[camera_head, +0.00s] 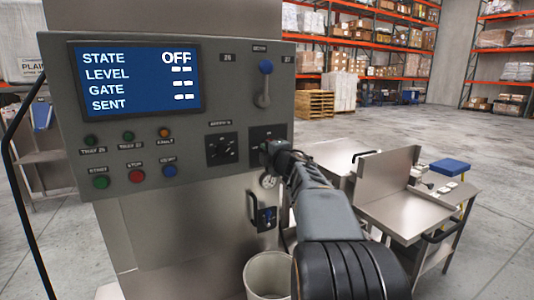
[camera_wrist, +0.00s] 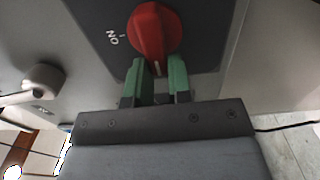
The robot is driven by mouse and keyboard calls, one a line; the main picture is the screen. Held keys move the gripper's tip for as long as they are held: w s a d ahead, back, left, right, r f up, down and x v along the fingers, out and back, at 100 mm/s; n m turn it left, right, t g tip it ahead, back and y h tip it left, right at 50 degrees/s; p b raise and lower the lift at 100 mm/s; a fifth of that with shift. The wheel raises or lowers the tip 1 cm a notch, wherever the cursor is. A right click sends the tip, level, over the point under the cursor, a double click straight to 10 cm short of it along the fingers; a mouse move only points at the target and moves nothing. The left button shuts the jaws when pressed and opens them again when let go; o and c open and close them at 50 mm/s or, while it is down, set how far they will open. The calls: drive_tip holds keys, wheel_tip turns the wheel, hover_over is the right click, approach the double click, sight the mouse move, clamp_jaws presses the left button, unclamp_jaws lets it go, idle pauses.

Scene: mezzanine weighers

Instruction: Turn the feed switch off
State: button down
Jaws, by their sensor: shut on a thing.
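The feed switch is a red rotary knob (camera_wrist: 152,28) on a dark plate (camera_wrist: 88,18) in the wrist view. Its pale pointer mark faces down, between my fingers, and an upside-down "ON" label is to its left. My gripper (camera_wrist: 161,78) has green fingers shut on the lower end of the knob. In the head view my gripper (camera_head: 268,150) is against the lower right of the grey control panel (camera_head: 215,95) and hides the knob; the top of its dark plate (camera_head: 265,132) shows. The display (camera_head: 135,80) reads STATE OFF, with dashes for LEVEL, GATE and SENT.
A second rotary selector (camera_head: 222,149) sits just left of my gripper. Several push buttons are at the panel's lower left. A bin (camera_head: 268,262) stands below, and steel tables (camera_head: 400,208) are to the right.

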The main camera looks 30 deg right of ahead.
idle(0.3)
drive_tip(key=c, duration=1)
unclamp_jaws()
drive_tip(key=shift+c, duration=0.2)
drive_tip(key=s+a, duration=0.2)
drive_tip(key=s, duration=1.1)
drive_tip(key=shift+s+b, duration=0.3)
drive_tip(key=shift+s, duration=0.05)
